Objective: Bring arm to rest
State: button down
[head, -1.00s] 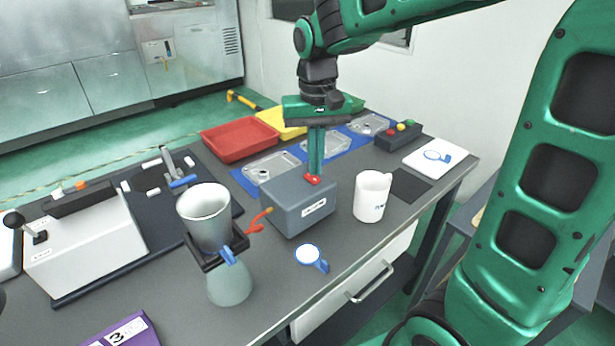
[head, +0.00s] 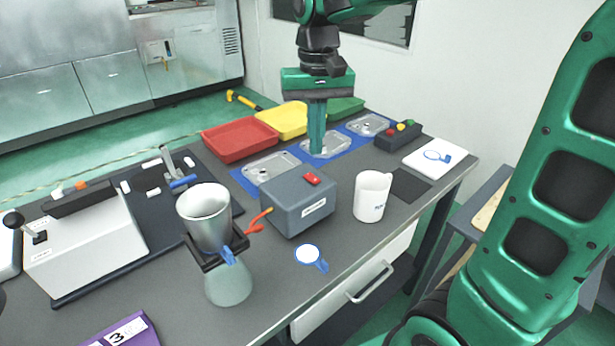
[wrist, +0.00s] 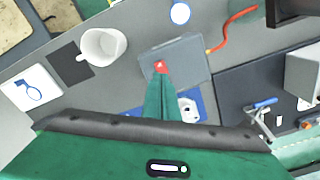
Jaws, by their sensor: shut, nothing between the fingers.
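My gripper (head: 317,150) is green, points straight down and has its fingers shut with nothing in them. In the head view it hangs above and behind the grey box (head: 300,205), in front of the blue mat. In the wrist view my gripper (wrist: 161,75) overlaps the red switch on the grey box (wrist: 182,58). In the head view the red switch (head: 312,179) is clear of the fingers. My green arm comes down from the upper right of the head view.
A white mug (head: 371,198) stands right of the box. Red (head: 240,140) and yellow (head: 283,120) trays and metal castings (head: 325,146) lie behind it. A button box (head: 398,136) sits at the back right.

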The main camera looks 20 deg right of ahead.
jog(key=s+d+f+m, duration=0.2)
jog(key=s+d+f, duration=0.2)
jog(key=s+d, duration=0.4)
jog(key=s+d+f+m, duration=0.2)
jog(key=s+d+f, duration=0.3)
jog(key=s+d, duration=0.4)
jog(key=s, duration=0.6)
jog(key=shift+s+f, duration=0.2)
jog(key=shift+f, duration=0.05)
jog(key=shift+w, duration=0.1)
jog(key=w+a+r+n, duration=0.5)
jog(key=w+a+r, duration=0.3)
jog(key=w, duration=0.4)
jog(key=w+a+r+n, duration=0.5)
jog(key=w+a+r, duration=0.3)
jog(key=w, duration=0.5)
jog(key=shift+w+a+r, duration=0.15)
jog(key=shift+a+r, duration=0.15)
jog(key=shift+a, duration=0.45)
